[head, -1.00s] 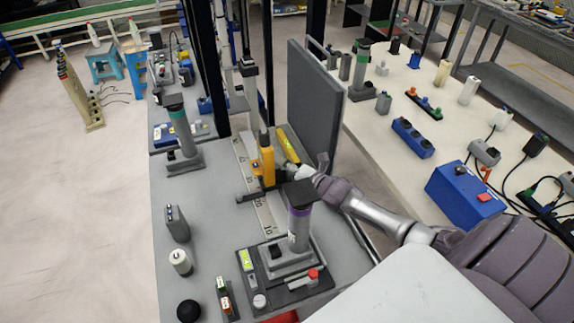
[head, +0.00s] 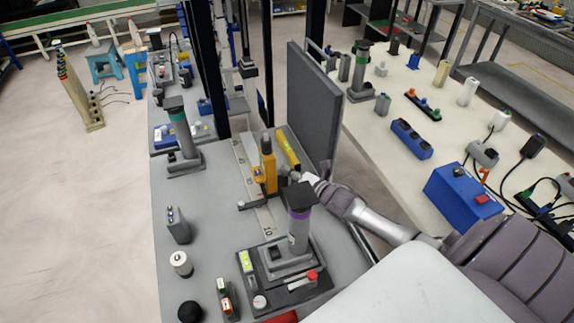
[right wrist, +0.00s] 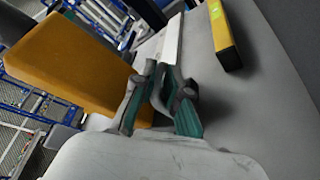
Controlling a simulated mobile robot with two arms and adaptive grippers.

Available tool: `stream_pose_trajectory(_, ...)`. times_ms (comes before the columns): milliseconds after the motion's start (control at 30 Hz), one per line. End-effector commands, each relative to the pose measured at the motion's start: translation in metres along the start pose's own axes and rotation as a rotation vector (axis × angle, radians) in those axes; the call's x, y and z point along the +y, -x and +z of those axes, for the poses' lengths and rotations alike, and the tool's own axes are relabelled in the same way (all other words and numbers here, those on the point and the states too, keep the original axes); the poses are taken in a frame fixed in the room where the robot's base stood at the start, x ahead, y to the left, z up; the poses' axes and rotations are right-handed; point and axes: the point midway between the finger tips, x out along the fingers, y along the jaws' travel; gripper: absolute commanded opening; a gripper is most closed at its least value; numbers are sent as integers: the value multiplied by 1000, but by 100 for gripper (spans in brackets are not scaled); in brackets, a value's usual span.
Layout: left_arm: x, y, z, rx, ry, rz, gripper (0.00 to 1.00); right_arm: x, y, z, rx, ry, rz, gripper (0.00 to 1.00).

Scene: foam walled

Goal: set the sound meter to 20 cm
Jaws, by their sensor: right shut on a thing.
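The sound meter (head: 268,168) is a yellow-orange upright body standing on a dark carriage on a pale scale rail (head: 240,158) on the grey bench. In the right wrist view it is the large orange block (right wrist: 70,62) at left. My right gripper (head: 292,178) is just right of the meter's lower part, behind the purple-banded post. In the right wrist view its green-padded fingers (right wrist: 162,100) are shut on a small grey part beside the meter, which I take to be the meter's carriage. The exact scale reading is too small and partly covered. My left gripper is not in view.
A yellow bar (head: 287,150) lies right of the rail, before an upright grey foam panel (head: 316,105). The purple-banded post (head: 298,225) stands close in front of my right gripper. A green-banded post (head: 182,135) stands at the left. The bench's left middle is mostly clear.

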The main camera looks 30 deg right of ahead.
Motion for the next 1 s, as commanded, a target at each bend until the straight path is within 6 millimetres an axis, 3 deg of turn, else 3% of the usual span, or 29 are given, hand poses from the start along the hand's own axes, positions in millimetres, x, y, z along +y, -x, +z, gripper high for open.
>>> stream_pose_trajectory(33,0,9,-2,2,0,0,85,2,10,-5,4,-10,-5,0)
stream_pose_trajectory(200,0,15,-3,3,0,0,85,2,26,-13,2,-9,-3,0)
stream_pose_trajectory(500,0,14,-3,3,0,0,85,1,26,-13,1,-8,0,0)
stream_pose_trajectory(533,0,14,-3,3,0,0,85,1,26,-13,1,-8,0,16)
stream_pose_trajectory(667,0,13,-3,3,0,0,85,1,26,-13,1,-6,-1,35)
stream_pose_trajectory(1000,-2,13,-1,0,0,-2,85,0,30,-13,2,-3,-2,35)
